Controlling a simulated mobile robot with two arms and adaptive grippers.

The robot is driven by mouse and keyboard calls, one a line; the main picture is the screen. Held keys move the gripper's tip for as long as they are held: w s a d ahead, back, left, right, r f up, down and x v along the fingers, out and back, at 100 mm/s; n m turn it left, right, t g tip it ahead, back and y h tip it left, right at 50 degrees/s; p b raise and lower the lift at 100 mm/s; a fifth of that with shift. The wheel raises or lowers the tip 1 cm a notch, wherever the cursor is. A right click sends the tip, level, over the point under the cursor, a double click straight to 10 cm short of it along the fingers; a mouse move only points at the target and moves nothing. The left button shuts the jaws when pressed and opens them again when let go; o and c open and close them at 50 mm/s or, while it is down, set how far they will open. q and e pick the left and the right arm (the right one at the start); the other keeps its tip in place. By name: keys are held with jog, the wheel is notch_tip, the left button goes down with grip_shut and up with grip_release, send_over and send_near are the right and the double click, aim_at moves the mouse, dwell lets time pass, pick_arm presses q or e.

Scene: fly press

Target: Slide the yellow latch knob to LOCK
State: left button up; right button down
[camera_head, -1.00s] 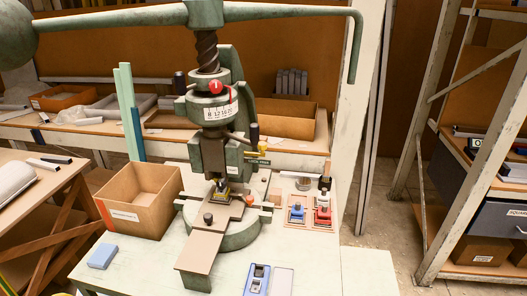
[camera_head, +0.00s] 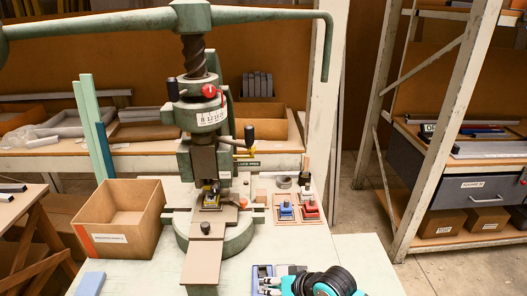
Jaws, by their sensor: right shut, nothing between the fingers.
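The green fly press (camera_head: 222,235) stands on the pale bench. A small yellow knob (camera_head: 249,152) shows on the right side of its column, just above a label plate (camera_head: 246,164) that appears to carry LOCK and FREE. At this size I cannot tell which end the knob is at. My right gripper (camera_head: 265,286), teal and black, is at the bottom edge, low over the front of the bench, partly cut off. It is shut and empty, well in front of and below the knob. My left gripper is out of view.
A black-knobbed lever (camera_head: 249,133) sticks out near the yellow knob. The press's long handle bar (camera_head: 270,16) spans the top. A cardboard box (camera_head: 122,217) stands left of the press. Blue and red pieces (camera_head: 309,208) lie to the right. The bench's right front is clear.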

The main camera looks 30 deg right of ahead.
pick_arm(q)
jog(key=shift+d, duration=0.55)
pick_arm(e)
jog(key=w+d+r+m+t, duration=0.4)
jog(key=w+d+r+m, duration=0.2)
jog(key=d+r, duration=0.3)
jog(key=w+d+r+m+t+h, duration=0.1)
jog(key=w+d+r+m+t, duration=0.4)
jog(key=d+r, duration=0.5)
notch_tip(320, 180, up, 4)
jog(key=w+m, duration=0.1)
jog(key=w, duration=0.1)
jog(key=shift+w+d, duration=0.3)
jog(key=shift+w, duration=0.1)
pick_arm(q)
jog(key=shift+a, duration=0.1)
pick_arm(e)
jog(key=shift+w, duration=0.1)
pick_arm(q)
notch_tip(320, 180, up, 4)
jog(key=p, duration=0.4)
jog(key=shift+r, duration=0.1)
pick_arm(e)
jog(key=w+a, duration=0.4)
jog(key=w, duration=0.8)
jog(key=shift+w+f, duration=0.2)
jog(key=shift+f, duration=0.1)
